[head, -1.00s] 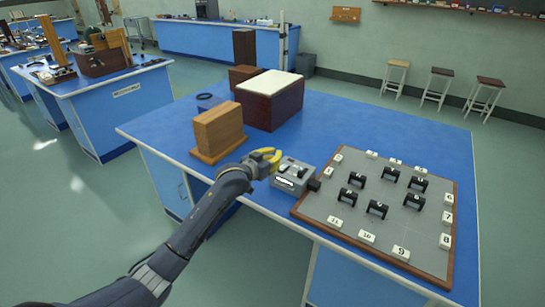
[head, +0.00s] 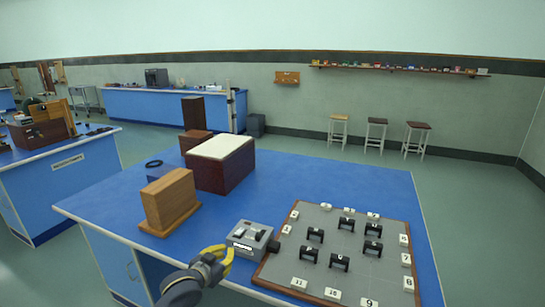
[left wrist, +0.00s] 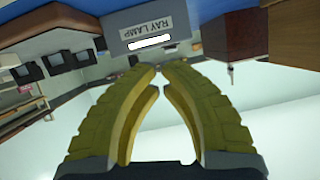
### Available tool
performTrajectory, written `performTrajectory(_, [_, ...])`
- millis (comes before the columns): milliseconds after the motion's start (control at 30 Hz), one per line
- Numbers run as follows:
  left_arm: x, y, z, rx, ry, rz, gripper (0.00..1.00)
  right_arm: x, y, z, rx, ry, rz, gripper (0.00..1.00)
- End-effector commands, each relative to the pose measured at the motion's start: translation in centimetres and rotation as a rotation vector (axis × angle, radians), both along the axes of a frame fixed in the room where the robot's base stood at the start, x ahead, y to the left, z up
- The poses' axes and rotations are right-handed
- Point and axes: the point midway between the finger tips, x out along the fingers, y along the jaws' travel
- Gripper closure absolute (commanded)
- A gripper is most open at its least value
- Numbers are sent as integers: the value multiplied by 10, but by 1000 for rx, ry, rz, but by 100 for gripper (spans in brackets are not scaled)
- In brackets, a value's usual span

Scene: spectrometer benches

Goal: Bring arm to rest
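My left gripper (head: 226,258) has yellow fingers and hangs at the near edge of the blue bench, left of and in front of the grey ray lamp box (head: 246,236). In the left wrist view the two yellow fingers (left wrist: 161,78) lean toward each other, with a narrow gap between them and nothing held. The box labelled RAY LAMP (left wrist: 125,32) shows beyond the fingertips, apart from them. Only the end of my left arm is in the head view. My right gripper is not in view.
A grey board (head: 340,225) with black holders and numbered tags lies right of the lamp. A wooden block (head: 170,200) stands to its left. Behind is a dark red box with a pale top (head: 222,147). The bench's back right is clear.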

Motion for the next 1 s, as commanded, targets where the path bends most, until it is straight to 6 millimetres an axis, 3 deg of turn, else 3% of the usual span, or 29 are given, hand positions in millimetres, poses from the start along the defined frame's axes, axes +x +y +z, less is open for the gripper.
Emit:
performTrajectory(33, [-24,0,-20,39,28,5,100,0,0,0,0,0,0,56])
performTrajectory(100, [-52,4,-41,102,59,16,100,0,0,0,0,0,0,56])
performTrajectory(400, [-183,37,-104,372,214,78,100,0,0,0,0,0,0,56])
performTrajectory(600, [-271,70,-122,544,333,126,100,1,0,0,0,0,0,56])
performTrajectory(800, [-326,93,-125,652,417,157,100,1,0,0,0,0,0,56])
performTrajectory(1000, [-365,110,-122,727,480,178,100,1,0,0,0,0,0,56])
